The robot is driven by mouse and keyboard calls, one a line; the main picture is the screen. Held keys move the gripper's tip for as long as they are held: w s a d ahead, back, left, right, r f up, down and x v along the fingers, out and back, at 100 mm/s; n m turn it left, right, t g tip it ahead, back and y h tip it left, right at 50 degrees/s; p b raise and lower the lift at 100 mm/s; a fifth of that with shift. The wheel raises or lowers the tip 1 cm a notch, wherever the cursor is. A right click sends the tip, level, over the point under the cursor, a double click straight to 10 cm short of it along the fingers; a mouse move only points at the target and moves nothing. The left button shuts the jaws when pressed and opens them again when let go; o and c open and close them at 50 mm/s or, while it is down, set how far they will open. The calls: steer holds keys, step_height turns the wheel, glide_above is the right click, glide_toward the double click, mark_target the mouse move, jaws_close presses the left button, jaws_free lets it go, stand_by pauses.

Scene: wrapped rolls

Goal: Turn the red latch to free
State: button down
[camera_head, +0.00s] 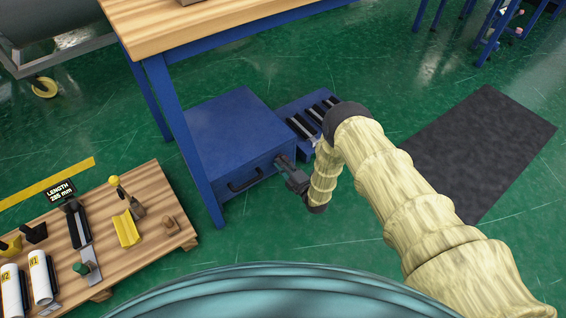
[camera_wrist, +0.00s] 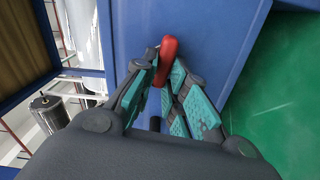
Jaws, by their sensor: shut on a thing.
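The red latch (camera_wrist: 168,48) shows in the wrist view on the blue face of a cabinet. Its rounded red end sticks up between the fingertips. My gripper (camera_wrist: 166,66) is shut on the latch, with its teal pads on either side; the lower part of the latch is partly hidden between the fingers. In the head view my gripper (camera_head: 284,163) is at the right end of the front of the blue cabinet (camera_head: 235,130). The latch itself cannot be made out there.
A dark handle (camera_head: 245,181) is on the cabinet front. A wooden-topped bench (camera_head: 200,28) with blue legs stands over the cabinet. A blue rack (camera_head: 300,120) with dark slots lies beside it. A low wooden pallet (camera_head: 150,190) holds tools at left. Green floor is clear in front.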

steer(key=shift+w+n, duration=0.1)
steer(key=shift+n, duration=0.9)
steer(key=c, duration=1.4)
jaws_free()
steer(key=shift+d+f, duration=0.1)
steer(key=shift+c, duration=0.2)
steer(key=v, duration=1.2)
